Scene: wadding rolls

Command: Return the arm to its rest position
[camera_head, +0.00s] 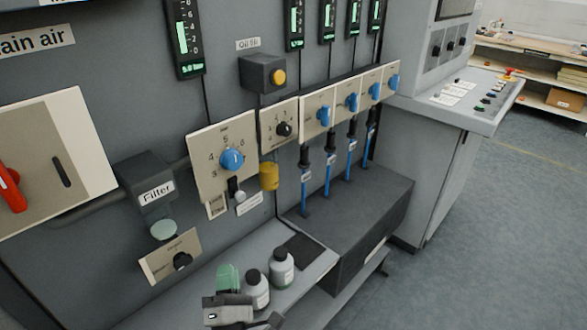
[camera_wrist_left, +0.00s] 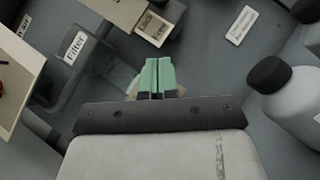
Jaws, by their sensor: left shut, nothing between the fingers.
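My left gripper (camera_head: 228,274) comes in at the bottom of the head view, with green fingertips and a grey body. In the left wrist view my left gripper (camera_wrist_left: 158,74) has its two green fingers side by side, shut, with nothing between them. It is just left of two grey bottles with black caps, a nearer one (camera_head: 257,290) and a farther one (camera_head: 282,268), on the grey shelf (camera_head: 318,262). One bottle (camera_wrist_left: 290,105) shows at the right of the left wrist view. My right gripper is in neither view.
The machine panel behind carries a filter housing (camera_head: 150,188), a blue-knob dial plate (camera_head: 222,160), a yellow cup (camera_head: 269,176) and a row of blue knobs. A dark box (camera_head: 350,225) stands to the right of the shelf. Open floor (camera_head: 480,240) lies at far right.

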